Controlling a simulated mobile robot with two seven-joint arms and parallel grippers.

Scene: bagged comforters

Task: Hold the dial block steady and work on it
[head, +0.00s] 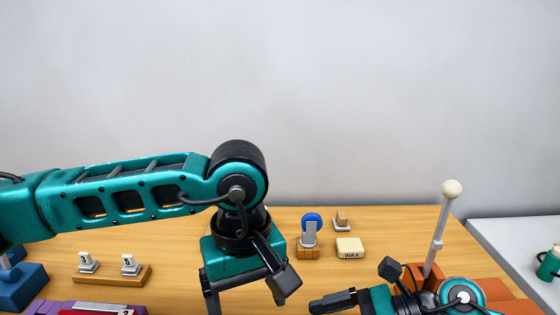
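A small wooden block (308,252) with a blue disc (312,219) and a grey upright piece on it stands toward the back of the table; it may be the dial block, but I cannot read any marks. My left gripper (248,295) hangs left and in front of it, fingers apart and apparently empty; its lower end reaches the bottom edge of the picture. My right gripper (350,287) is low in front of the block and to its right, fingers spread, with nothing visible between them. Neither gripper appears to touch the block.
A block marked WAX (350,249) and a small wooden-topped piece (342,221) lie right of the disc. A wooden holder (112,275) with two numbered pieces, a blue object (22,285) and a purple object (50,307) are left. A white-knobbed lever (440,232) rises beside my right arm.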

